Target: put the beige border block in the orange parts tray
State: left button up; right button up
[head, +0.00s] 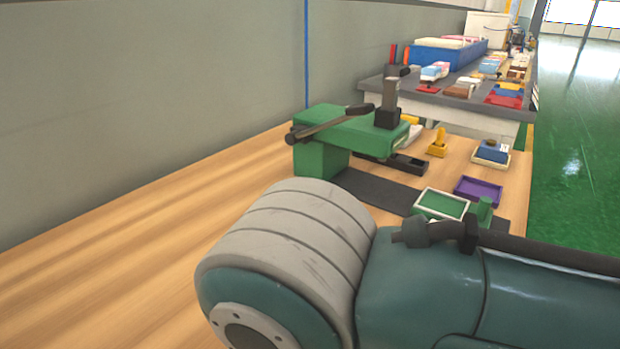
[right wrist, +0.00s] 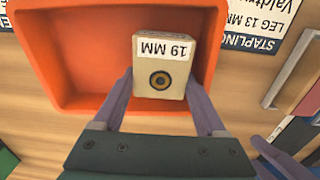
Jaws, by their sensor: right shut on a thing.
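The beige border block (right wrist: 160,88) shows in the right wrist view, with a "19 MM" label and a dark ring on its face. My right gripper (right wrist: 158,82) is shut on it, with one purple finger at each side. The orange parts tray (right wrist: 52,62) lies behind and below the block in that view, and the block overlaps its inside and near rim. I cannot tell how high the block is above the tray. The block and tray do not show in the head view. My left gripper is in neither view.
Labelled sheets (right wrist: 255,22) and a grey metal bar (right wrist: 292,66) lie right of the tray. In the head view a green machine (head: 345,128) stands on the wooden bench, near a green tray (head: 441,204) and a purple tray (head: 478,190). The bench's left side is clear.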

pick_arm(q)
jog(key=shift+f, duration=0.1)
pick_arm(e)
jog(key=shift+f, duration=0.3)
jog(key=shift+f, duration=0.15)
jog(key=o, duration=1.3)
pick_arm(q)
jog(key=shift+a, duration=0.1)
